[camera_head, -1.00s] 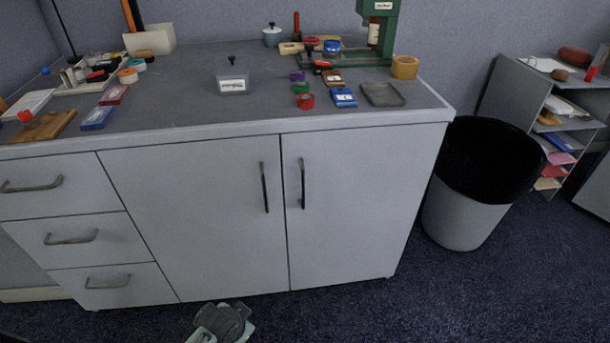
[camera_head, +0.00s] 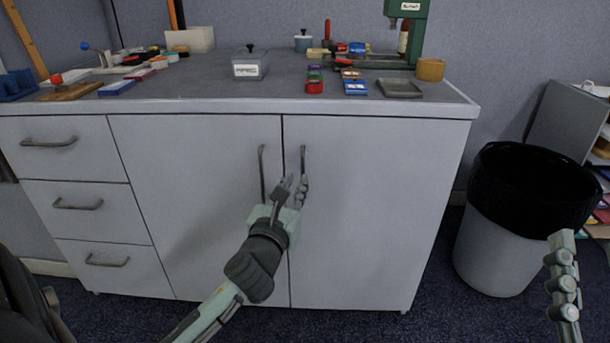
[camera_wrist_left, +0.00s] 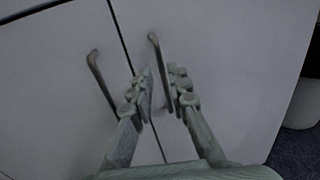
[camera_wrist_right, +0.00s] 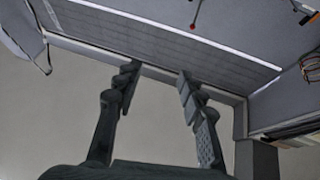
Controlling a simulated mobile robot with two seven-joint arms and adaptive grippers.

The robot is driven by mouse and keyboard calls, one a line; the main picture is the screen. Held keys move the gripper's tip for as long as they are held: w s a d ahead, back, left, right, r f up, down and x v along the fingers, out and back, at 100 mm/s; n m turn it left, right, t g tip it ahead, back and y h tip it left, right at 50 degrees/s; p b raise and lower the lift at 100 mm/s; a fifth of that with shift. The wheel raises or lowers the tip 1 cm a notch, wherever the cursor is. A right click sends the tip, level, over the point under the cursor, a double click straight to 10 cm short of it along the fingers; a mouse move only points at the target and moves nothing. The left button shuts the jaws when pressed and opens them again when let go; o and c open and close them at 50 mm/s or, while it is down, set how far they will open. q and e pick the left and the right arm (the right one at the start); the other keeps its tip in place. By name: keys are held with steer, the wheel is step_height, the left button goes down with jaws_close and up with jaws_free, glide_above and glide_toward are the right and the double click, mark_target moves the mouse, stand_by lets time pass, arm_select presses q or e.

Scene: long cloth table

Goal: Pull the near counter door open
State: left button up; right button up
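The grey counter has a left door (camera_head: 200,200) and a right door (camera_head: 385,215), each with a vertical bar handle near the centre seam. My left gripper (camera_head: 294,185) is in front of the right door's handle (camera_head: 303,158), at its lower part. In the left wrist view, the fingers (camera_wrist_left: 162,85) are apart, with the lower part of that handle (camera_wrist_left: 156,55) showing between them. I cannot tell if they touch it. The left door's handle (camera_head: 262,172) is just left of the gripper. Both doors look shut. My right gripper (camera_wrist_right: 157,78) is open and empty.
Three drawers (camera_head: 75,203) are left of the doors. A bin with a black liner (camera_head: 525,190) stands right of the counter. The countertop (camera_head: 200,92) holds a lidded box (camera_head: 250,66), a shallow tray (camera_head: 398,88) and other small things. Carpet is clear before the right door.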

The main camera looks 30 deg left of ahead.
mark_target(302, 170)
arm_select(q)
steer(key=x, duration=0.7)
steer(key=shift+f+b, duration=0.1)
steer(key=shift+b, duration=0.2)
steer(key=shift+c, duration=0.5)
jaws_close()
